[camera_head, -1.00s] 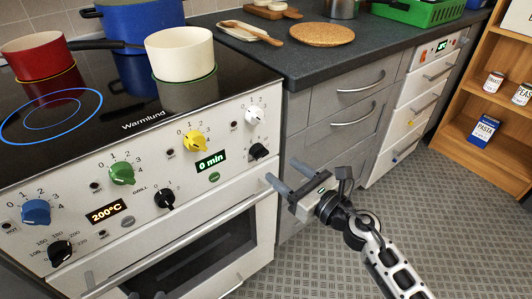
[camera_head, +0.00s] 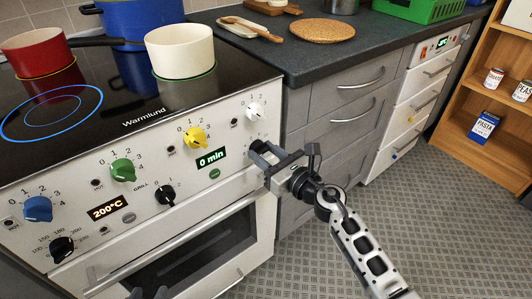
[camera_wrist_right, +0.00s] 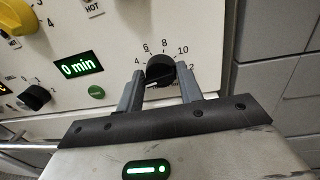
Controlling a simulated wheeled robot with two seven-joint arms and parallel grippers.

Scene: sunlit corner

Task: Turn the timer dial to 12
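The timer dial is a black knob on the white stove front, seen in the right wrist view (camera_wrist_right: 160,68) with the numbers 4 to 12 around it. The timer display (camera_wrist_right: 79,66) reads 0 min; it also shows in the head view (camera_head: 211,158). My right gripper (camera_wrist_right: 160,85) is open, with one finger on each side of the dial and small gaps visible. In the head view my right gripper (camera_head: 262,153) mostly hides the dial. Only the dark fingertips of my left gripper (camera_head: 148,293) show at the bottom edge, apart and empty.
A white knob (camera_head: 253,110) sits above the dial, and a yellow knob (camera_head: 195,137) is to the left. The oven handle (camera_head: 170,245) runs below. A cream pot (camera_head: 180,52) stands on the hob (camera_head: 100,110). Grey drawers (camera_head: 345,105) stand to the right; the floor there is clear.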

